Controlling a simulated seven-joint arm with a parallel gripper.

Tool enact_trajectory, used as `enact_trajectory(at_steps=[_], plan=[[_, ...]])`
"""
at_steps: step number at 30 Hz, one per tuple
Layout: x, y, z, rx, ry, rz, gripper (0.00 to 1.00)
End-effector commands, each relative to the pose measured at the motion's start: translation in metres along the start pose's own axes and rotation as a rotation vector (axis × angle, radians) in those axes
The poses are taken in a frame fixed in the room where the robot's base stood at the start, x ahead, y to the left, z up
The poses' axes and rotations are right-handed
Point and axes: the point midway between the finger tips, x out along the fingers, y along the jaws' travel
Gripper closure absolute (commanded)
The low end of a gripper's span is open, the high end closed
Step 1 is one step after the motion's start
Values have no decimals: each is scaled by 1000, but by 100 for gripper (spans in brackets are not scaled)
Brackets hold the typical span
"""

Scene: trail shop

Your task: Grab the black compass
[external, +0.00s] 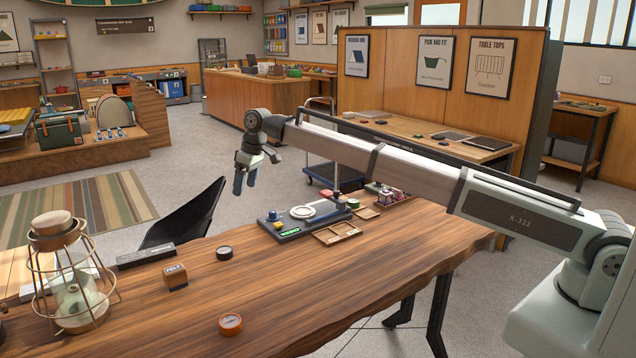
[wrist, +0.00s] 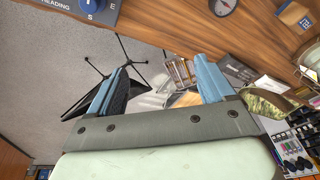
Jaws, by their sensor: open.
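The black compass (external: 224,253) lies flat on the wooden table, near its far edge. In the wrist view, the compass (wrist: 222,8) shows at the top edge, partly cut off, with a pale dial and dark rim. My gripper (external: 246,180) hangs in the air above and beyond the table's far edge, well clear of the compass. In the wrist view my gripper (wrist: 163,73) has its two blue fingers spread apart with nothing between them.
An orange compass (external: 231,324) lies nearer the front. A small wooden box (external: 175,277), a dark bar (external: 146,256) and a wire lantern (external: 70,275) stand to the left. A dark instrument board (external: 284,237) lies to the right. The table (external: 330,285) is bare around the compass.

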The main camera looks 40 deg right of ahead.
Motion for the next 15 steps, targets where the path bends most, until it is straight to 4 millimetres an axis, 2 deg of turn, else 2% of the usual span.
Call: enact_trajectory(at_steps=[1, 3, 6, 10, 15], plan=[[6, -28, -9, -65, -44, 5, 18], [13, -59, -12, -144, -101, 12, 18], [19, -94, -13, -236, -168, 21, 18], [24, -126, -13, -316, -228, 28, 18], [27, -140, -10, -356, -259, 33, 18]])
